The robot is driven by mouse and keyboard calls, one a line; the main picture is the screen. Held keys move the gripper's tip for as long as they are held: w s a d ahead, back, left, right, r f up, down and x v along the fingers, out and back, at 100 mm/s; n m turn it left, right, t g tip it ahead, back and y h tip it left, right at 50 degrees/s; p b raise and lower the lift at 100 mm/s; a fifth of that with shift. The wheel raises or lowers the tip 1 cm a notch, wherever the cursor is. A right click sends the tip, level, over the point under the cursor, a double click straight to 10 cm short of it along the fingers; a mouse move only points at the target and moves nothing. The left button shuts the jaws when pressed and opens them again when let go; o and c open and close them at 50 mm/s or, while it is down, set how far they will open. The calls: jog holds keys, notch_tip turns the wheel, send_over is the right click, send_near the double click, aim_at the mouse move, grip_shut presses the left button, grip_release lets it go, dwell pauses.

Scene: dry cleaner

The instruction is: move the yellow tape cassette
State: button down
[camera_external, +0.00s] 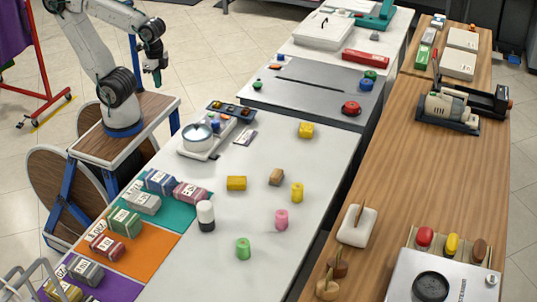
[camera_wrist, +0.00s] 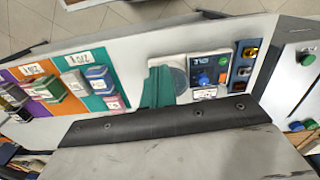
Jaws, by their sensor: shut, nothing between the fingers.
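Several yellow pieces lie on the white counter in the external view: a yellow block (camera_external: 236,183) left of the middle, another yellow block (camera_external: 306,130) farther back, and an upright yellow spool-like piece (camera_external: 297,192) to the right. I cannot tell for certain which one is the tape cassette. My gripper (camera_external: 158,79) hangs at the upper left, shut and empty, well away from these pieces and above the floor side of the counter.
A round-pan scale (camera_external: 199,138) and a small control tray (camera_external: 231,110) stand at the counter's left edge. Labelled bundles sit on teal (camera_external: 178,214), orange (camera_external: 160,250) and purple mats. Pink, green, brown and black-and-white pieces stand nearby. A wooden counter (camera_external: 400,150) runs along the right.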

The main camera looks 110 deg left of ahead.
aim_at(306, 130)
jog(key=w+a+f+n+g, duration=0.15)
jog(key=w+a, duration=0.25)
jog(key=w, duration=0.4)
jog(key=w+a+n, duration=0.2)
jog(key=w+a, duration=0.2)
jog(key=w, duration=0.3)
jog(key=w+a+f+n+g, duration=0.1)
jog(key=w+a, duration=0.3)
jog(key=w, duration=0.4)
jog(key=w+a+f+n+t, duration=0.1)
jog(key=w+a+f+n, duration=0.4)
jog(key=w+a+f, duration=0.45)
jog(key=w+a+f+n, duration=0.4)
jog(key=w+a+f, duration=0.2)
jog(key=w+a, duration=0.65)
jog(key=w+a+r+n+t, duration=0.2)
jog(key=w+r+n, duration=0.1)
jog(key=w+n, duration=0.1)
jog(key=shift+g, duration=0.25)
notch_tip(306, 130, down, 9)
jog(key=shift+d+f, duration=0.15)
jog(key=d, duration=0.2)
jog(key=shift+w+d, duration=0.1)
jog(key=shift+d, duration=0.9)
